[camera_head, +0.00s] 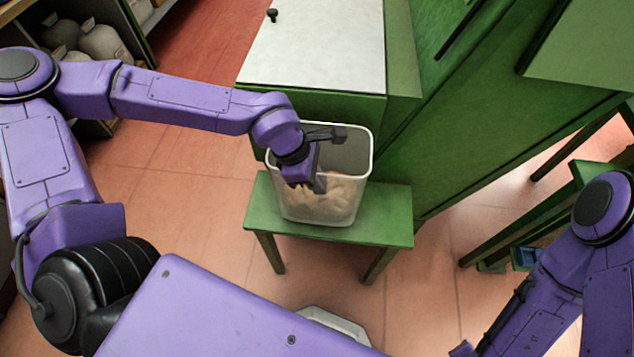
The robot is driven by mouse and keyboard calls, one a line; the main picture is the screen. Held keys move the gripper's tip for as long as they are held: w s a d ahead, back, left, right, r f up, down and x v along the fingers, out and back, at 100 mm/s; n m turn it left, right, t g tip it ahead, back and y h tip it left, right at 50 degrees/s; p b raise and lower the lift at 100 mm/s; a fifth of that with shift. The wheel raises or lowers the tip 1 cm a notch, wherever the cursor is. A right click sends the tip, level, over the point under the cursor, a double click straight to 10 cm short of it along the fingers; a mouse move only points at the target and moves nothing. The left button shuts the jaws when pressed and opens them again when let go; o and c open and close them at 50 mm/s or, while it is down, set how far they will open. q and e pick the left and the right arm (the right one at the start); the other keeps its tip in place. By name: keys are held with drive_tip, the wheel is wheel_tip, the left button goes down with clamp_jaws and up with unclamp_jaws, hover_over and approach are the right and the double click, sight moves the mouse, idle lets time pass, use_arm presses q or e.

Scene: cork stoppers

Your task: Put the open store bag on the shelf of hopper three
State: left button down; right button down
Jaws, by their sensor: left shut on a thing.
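A pale, translucent open-topped bin (367,160) stands upright on the small green shelf (394,224) at the front of the green hopper. A tan, lumpy thing (330,204) sits low in the bin; I cannot tell for certain that it is the store bag. My left gripper (319,184) reaches down into the bin from the left and is shut at the tan thing. Its fingertips are partly hidden. My right arm shows at the lower right, with its gripper out of view.
The green hopper (440,130) rises behind the bin, with a white-topped surface (318,45) beside it. Several pale sacks (100,42) stand on a rack at the upper left. A pale tray-like object (335,322) is on the floor in front. Tiled floor (190,205) left of the shelf is clear.

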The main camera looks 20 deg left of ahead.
use_arm(q)
drive_tip(key=shift+w+f, duration=0.1)
drive_tip(key=shift+f, duration=0.5)
drive_tip(key=c, duration=1.2)
unclamp_jaws()
drive_tip(key=p+v, duration=0.1)
drive_tip(key=v, duration=1.1)
drive_tip(key=shift+a+p, duration=0.1)
drive_tip(key=shift+p, duration=0.2)
